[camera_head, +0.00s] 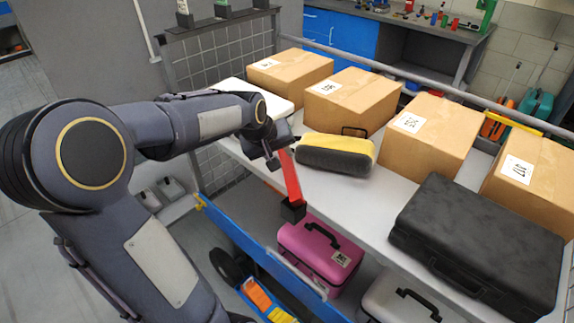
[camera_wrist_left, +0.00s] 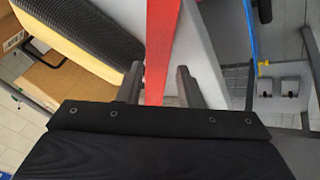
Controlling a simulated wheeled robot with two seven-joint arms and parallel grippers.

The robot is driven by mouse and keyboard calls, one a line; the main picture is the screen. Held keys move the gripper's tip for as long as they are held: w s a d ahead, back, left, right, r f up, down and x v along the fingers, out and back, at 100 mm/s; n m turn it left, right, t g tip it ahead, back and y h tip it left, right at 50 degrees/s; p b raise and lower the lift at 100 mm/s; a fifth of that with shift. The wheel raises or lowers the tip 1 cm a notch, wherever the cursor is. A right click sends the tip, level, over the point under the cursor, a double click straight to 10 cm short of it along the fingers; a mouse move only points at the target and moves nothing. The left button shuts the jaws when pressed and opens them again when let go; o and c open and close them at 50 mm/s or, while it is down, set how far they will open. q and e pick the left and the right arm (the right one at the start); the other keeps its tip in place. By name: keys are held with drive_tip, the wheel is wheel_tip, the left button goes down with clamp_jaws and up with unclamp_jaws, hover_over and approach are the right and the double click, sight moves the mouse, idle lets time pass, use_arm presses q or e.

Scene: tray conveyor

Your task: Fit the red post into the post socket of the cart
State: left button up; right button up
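The red post (camera_head: 290,178) is a long, slim bar. Its lower end meets a small black socket (camera_head: 293,212) at the near corner of the cart, by the blue rail; how deep it sits cannot be told. My left gripper (camera_head: 274,158) is at the post's upper end. In the left wrist view the red post (camera_wrist_left: 159,50) runs between the two fingers of my left gripper (camera_wrist_left: 160,75), with narrow gaps beside it, so the gripper looks open around it. The palm hides part of the post there. My right gripper is not in view.
A yellow and dark grey rounded case (camera_head: 336,155) lies on the white deck beside the post. Several cardboard boxes (camera_head: 352,98) stand behind it, and a black case (camera_head: 478,245) lies at right. A pink case (camera_head: 315,255) is below, behind the blue rail (camera_head: 262,258).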

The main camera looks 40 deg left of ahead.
sight(285, 161)
use_arm(q)
drive_tip(key=x, duration=0.5)
drive_tip(key=shift+w+d+f+p, duration=0.1)
drive_tip(key=shift+d+f+p, duration=0.15)
drive_tip(key=shift+p, duration=0.1)
clamp_jaws()
